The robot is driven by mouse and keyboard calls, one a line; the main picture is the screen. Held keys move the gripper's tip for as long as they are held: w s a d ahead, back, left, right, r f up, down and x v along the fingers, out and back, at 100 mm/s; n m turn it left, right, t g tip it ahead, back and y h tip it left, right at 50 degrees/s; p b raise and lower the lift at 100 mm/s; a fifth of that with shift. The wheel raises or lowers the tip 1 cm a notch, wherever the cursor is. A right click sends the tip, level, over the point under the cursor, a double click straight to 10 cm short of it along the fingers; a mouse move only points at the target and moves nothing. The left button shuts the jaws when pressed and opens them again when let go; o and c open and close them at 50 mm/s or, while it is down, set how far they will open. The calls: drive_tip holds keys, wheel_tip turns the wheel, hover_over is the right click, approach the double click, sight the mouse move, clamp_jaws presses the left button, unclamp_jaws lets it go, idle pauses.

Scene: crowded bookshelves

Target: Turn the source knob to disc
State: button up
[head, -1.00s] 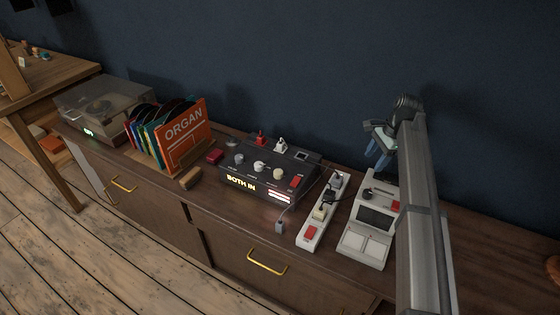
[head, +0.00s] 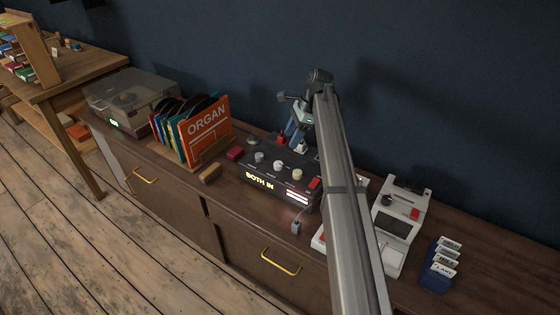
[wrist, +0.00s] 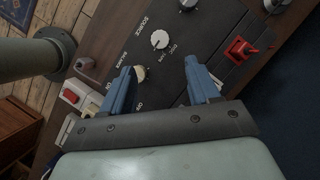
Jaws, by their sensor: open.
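The source knob (wrist: 160,40) is a pale round knob on a dark mixer panel (wrist: 200,50), labelled SOURCE, with small words beside it that seem to include DISC. It is the middle of three knobs and also shows in the head view (head: 277,165). Its pointer direction is too small to tell. My gripper (wrist: 160,68) is open with blue fingers and nothing held. In the wrist view its fingertips lie below the source knob, near the balance knob (wrist: 140,72). In the head view my gripper (head: 296,130) is above the mixer's back edge.
A red switch (wrist: 240,50) stands on the panel. The mixer's display (head: 260,182) reads BOTH IN. Records (head: 205,130) and a turntable (head: 125,100) stand left. A white device (head: 400,225) and a blue card holder (head: 440,265) stand right. My arm hides part of the power strip.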

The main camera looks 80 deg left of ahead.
sight(279, 163)
drive_tip(key=x, duration=1.1)
drive_tip(key=shift+f, duration=0.4)
drive_tip(key=c, duration=1)
